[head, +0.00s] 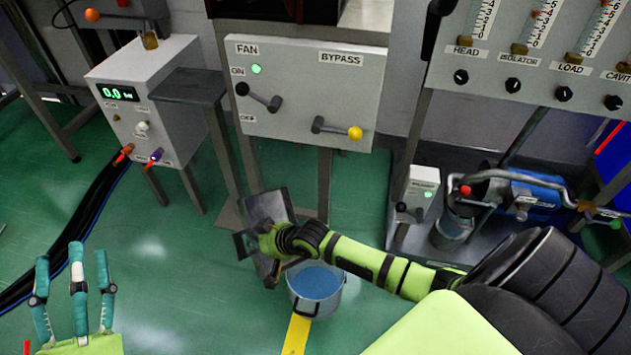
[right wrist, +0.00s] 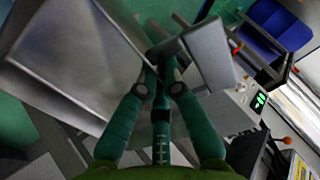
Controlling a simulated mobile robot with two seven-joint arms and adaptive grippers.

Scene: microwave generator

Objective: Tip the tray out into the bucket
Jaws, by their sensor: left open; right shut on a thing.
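The grey metal tray (head: 272,205) is steeply tilted beside and above the bucket in the head view. My right gripper (head: 266,242) is shut on it. In the right wrist view the fingers (right wrist: 158,85) close on a part between the broad tray plate (right wrist: 75,60) and a smaller grey plate (right wrist: 208,52). I cannot see whether anything is in the tray. The metal bucket (head: 306,306) stands on the floor just right of and below the right gripper, with a blue surface inside. My left gripper (head: 75,262) is open and empty at the lower left.
The FAN/BYPASS panel (head: 290,90) with two levers stands behind the tray. A grey cabinet with a green display (head: 140,120) is at left, with black cables (head: 75,230) on the floor. A blue pump (head: 535,195) is at right.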

